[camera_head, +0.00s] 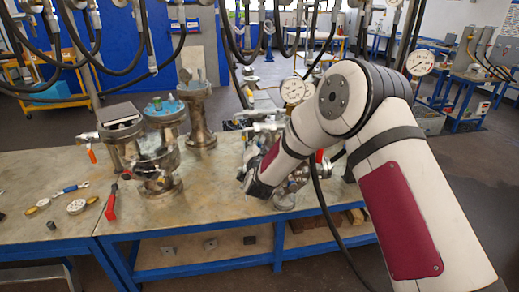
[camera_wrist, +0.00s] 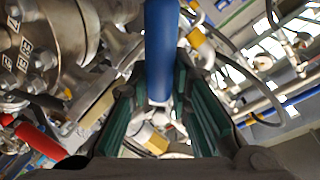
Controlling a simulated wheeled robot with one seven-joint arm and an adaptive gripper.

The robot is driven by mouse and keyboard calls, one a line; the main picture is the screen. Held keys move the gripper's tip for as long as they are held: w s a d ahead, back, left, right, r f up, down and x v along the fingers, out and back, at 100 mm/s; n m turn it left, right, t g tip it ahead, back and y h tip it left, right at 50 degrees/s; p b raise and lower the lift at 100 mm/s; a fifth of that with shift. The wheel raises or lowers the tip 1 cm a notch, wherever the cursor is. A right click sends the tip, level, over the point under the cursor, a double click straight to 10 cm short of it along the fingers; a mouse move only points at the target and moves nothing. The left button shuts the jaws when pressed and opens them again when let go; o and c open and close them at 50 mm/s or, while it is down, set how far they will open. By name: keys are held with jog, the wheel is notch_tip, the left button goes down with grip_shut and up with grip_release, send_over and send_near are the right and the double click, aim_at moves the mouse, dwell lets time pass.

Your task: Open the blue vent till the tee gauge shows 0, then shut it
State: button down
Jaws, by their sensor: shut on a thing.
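The blue vent handle (camera_wrist: 160,50) stands large and upright in the middle of the wrist view. It lies between the green-lined fingers of my gripper (camera_wrist: 160,96), which is shut on it. In the head view my arm reaches down to the valve cluster (camera_head: 290,190) at the table's right end; the fingers and the blue handle are hidden there.
A bolted flange (camera_wrist: 40,45) and a red handle (camera_wrist: 38,138) are close on the left in the wrist view. Flanged vessels (camera_head: 160,165) stand on the metal table (camera_head: 60,212).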

jog(key=m, duration=0.1)
jog(key=r+m, duration=0.1)
jog(key=m, duration=0.1)
jog(key=shift+s+a+r+y, duration=0.1)
jog(key=shift+a+y, duration=0.1)
jog(key=shift+y, duration=0.1)
jog(key=shift+s+a+r+m+g+y+p, duration=0.1)
jog(key=shift+r+m+g+y, duration=0.15)
jog(key=shift+m, duration=0.5)
jog(key=shift+w+a+r+m+g+y+p, duration=0.15)
jog(key=shift+r+m, duration=0.25)
jog(key=shift+m, duration=0.3)
jog(key=shift+s+r+m+g+y+p, duration=0.1)
jog(key=shift+s+r+m+g+y, duration=0.15)
jog(key=shift+m, duration=0.5)
jog(key=shift+w+r, duration=0.1)
jog(key=c, duration=1.5)
grip_release()
jog(key=shift+o, duration=0.2)
jog(key=shift+a+r, duration=0.1)
jog(key=v, duration=1.2)
